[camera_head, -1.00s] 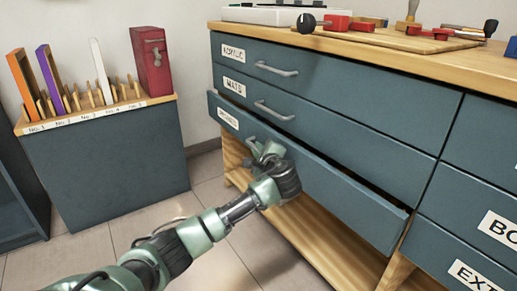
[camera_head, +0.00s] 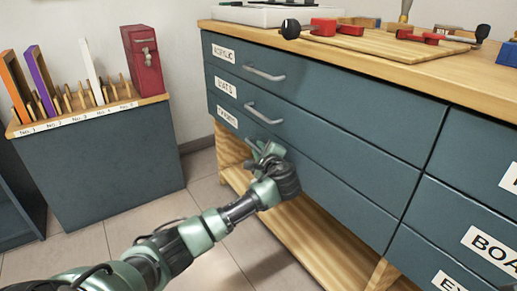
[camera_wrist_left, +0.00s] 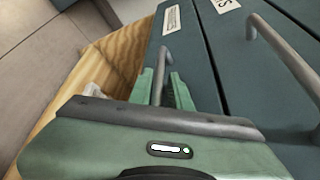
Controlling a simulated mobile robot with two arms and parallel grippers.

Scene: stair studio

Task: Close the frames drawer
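The third drawer down (camera_head: 320,185), with a small label too blurred to read surely, sits flush with the dark blue cabinet front, below two other drawers. My left gripper (camera_head: 265,152) is at its handle, near the drawer's left end. In the left wrist view, the two green fingers of the gripper (camera_wrist_left: 163,88) stand close on either side of the metal handle (camera_wrist_left: 165,60) and appear shut on it. The gripper hides most of this handle in the head view. My right gripper is not in view.
The drawers above have handles (camera_head: 264,73) that stick out. An open wooden shelf (camera_head: 310,240) lies below. The wooden worktop (camera_head: 370,55) holds clamps and a board. A blue rack (camera_head: 100,165) with colored frames and a red case (camera_head: 145,60) stands left; tiled floor lies between.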

